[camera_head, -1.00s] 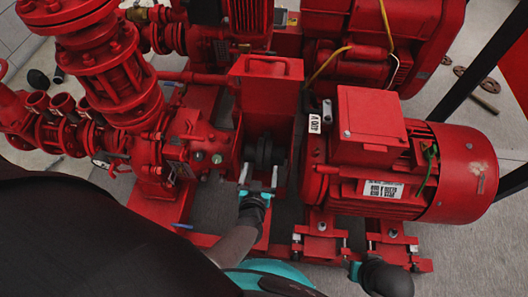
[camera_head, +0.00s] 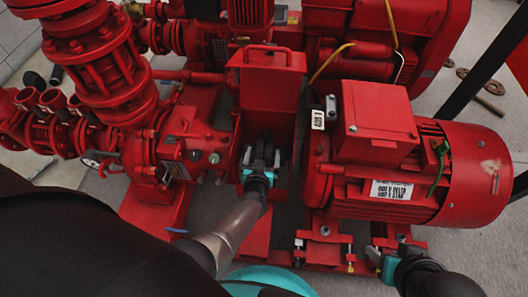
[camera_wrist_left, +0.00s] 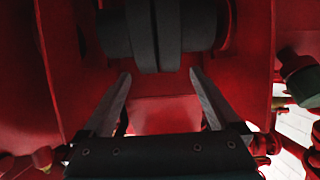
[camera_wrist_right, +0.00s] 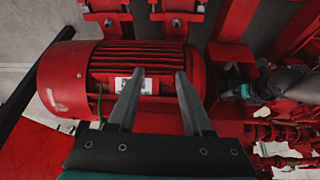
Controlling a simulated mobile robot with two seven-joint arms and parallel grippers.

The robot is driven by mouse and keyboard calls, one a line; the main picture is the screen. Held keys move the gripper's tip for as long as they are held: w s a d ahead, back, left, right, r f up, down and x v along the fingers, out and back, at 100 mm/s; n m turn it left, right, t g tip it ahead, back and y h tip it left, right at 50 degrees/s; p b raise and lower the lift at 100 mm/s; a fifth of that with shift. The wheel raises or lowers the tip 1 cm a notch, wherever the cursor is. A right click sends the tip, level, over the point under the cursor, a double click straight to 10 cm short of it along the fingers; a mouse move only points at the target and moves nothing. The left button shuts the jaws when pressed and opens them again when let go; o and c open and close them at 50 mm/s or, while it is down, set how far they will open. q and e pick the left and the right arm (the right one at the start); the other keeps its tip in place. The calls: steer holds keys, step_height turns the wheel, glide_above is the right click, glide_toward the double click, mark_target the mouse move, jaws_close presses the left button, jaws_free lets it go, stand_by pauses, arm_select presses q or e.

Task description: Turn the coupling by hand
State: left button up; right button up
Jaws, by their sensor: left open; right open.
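The coupling (camera_head: 264,150) is a dark ribbed disc on a shaft between the red pump (camera_head: 190,150) and the red motor (camera_head: 420,170), under a red guard (camera_head: 266,85). In the left wrist view the coupling (camera_wrist_left: 155,30) fills the top middle, between red side plates. My left gripper (camera_head: 262,164) is open in front of it. In the left wrist view, its two fingers (camera_wrist_left: 160,80) point toward the coupling, spread wider than its central band, with nothing between them. My right gripper (camera_wrist_right: 160,78) is open and empty, near the motor's side and feet.
Motor mounts with bolts (camera_head: 325,245) stand out near my right gripper. Red guard plates flank the coupling closely on both sides. A yellow cable (camera_head: 330,62) runs behind the motor. Grey floor (camera_head: 480,60) is open at the far right, with a few loose metal parts.

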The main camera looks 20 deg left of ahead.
arm_select(q)
steer(key=shift+w+a+f+b, duration=0.2)
steer(key=shift+w+f+b, duration=0.1)
steer(key=shift+w, duration=0.25)
steer(key=shift+w+a+f+b, duration=0.15)
steer(key=shift+w+b, duration=0.3)
steer(key=shift+w, duration=0.15)
arm_select(e)
steer(key=shift+w+a+f+n+t+y, duration=0.2)
steer(key=shift+w+a+t+y, duration=0.25)
steer(key=shift+w+a+t, duration=0.5)
steer(key=shift+w+a+f+n+t+y, duration=0.1)
steer(key=shift+w+a+f+t+y, duration=0.3)
steer(key=shift+w+a+t, duration=0.55)
steer(key=shift+a+r, duration=0.15)
steer(key=shift+a, duration=0.05)
arm_select(q)
steer(key=c, duration=1.4)
